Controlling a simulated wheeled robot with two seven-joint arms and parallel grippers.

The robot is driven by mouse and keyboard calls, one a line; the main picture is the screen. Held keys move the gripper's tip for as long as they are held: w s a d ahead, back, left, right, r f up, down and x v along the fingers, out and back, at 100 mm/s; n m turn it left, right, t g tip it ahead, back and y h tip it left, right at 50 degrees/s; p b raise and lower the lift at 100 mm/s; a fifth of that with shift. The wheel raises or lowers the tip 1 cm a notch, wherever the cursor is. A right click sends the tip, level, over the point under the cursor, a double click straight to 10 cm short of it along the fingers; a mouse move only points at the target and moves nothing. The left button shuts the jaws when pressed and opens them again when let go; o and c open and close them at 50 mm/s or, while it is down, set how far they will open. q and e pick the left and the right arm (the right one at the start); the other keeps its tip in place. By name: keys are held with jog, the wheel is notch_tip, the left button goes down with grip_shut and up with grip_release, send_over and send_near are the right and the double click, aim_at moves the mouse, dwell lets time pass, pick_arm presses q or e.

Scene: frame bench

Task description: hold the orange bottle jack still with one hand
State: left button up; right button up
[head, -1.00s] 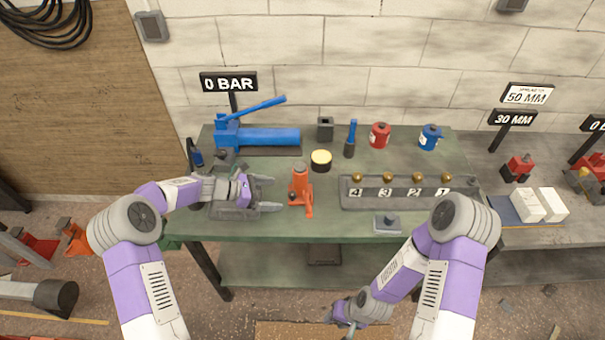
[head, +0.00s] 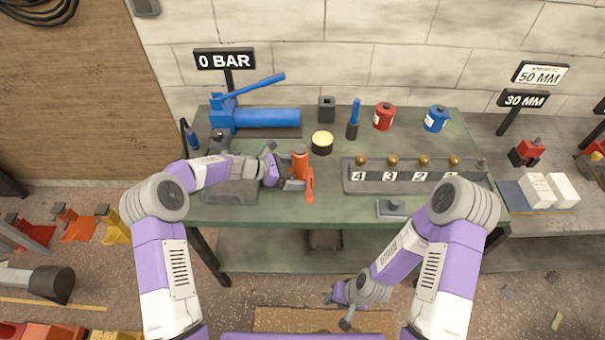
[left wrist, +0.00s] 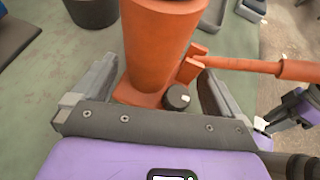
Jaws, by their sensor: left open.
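The orange bottle jack (head: 300,163) stands upright on the green bench, left of the numbered rack. My left gripper (head: 292,181) is at the jack's left side, low near its base. In the left wrist view the jack's orange body (left wrist: 160,45) stands between the two spread fingers of my left gripper (left wrist: 157,80). A gap shows at the right finger; contact at the left finger cannot be told. The jack's orange handle (left wrist: 250,65) runs out to the right over the right finger. My right gripper (head: 336,308) hangs low in front of the bench, fingers apart and empty.
A blue hand pump (head: 262,118) with a 0 BAR sign (head: 225,60) stands behind on the left. A yellow-topped black cup (head: 322,143) is close behind the jack. The numbered rack (head: 375,186) is to the right. The bench front is mostly clear.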

pick_arm(q)
jog(key=shift+w+d+f, duration=0.15)
jog(key=shift+d+f, duration=0.05)
jog(key=shift+d, duration=0.25)
jog(key=c, duration=0.4)
jog(key=shift+c, duration=0.2)
